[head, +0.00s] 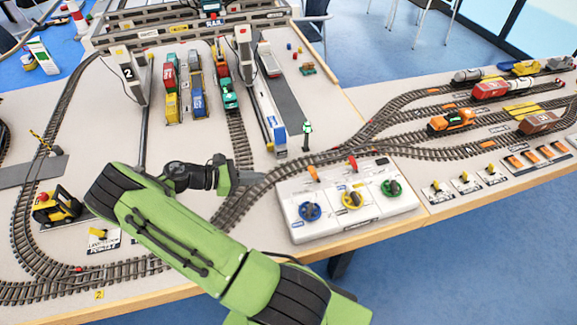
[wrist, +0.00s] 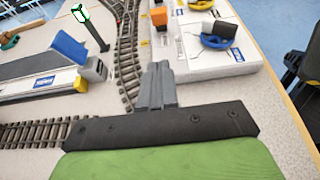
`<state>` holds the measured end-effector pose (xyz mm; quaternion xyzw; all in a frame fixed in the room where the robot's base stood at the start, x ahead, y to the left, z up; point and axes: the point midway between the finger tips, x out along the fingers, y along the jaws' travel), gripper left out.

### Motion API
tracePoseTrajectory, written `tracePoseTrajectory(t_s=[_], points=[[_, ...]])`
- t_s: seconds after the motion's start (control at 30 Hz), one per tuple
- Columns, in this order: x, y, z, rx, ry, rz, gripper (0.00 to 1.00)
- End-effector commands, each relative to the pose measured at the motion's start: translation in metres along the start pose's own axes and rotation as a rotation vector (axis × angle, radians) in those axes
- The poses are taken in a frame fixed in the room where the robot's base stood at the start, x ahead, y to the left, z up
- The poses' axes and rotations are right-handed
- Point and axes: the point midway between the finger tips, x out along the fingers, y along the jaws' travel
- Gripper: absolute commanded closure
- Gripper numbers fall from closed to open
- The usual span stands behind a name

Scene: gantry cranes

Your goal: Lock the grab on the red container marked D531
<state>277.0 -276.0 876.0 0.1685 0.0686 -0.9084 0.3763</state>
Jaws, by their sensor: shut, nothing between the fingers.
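My gripper (head: 234,176) is shut and empty, hanging over the track just left of the white control box (head: 345,225). In the wrist view the grey fingers (wrist: 157,82) are together beside that box. The box carries a blue knob (head: 310,211), a yellow knob (head: 352,200), a green knob (head: 391,188), an orange lever (head: 313,173) and a red lever (head: 352,162). A red container (head: 170,77) stands in the left row under the crane. Its marking is too small to read, so I cannot tell if it is D531. I cannot make out the grab.
A white crane post marked 2 (head: 127,74) and another post (head: 243,50) flank the container rows. Several wagons stand on tracks at right.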

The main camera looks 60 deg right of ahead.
Motion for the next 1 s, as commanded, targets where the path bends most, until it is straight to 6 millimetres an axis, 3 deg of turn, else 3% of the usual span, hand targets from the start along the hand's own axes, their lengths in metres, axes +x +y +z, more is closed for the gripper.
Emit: tracePoseTrajectory(t_s=[0.23, 0.67, 0.8, 1.0], points=[[0.011, 0.0, -0.001, 0.0, 0.001, -0.003, 1.0], [0.104, -0.001, -0.002, 0.001, 0.003, -0.006, 1.0], [0.119, -0.001, 0.017, 0.003, 0.004, -0.003, 1.0], [0.128, 0.0, 0.027, 0.0, 0.004, 0.0, 1.0]])
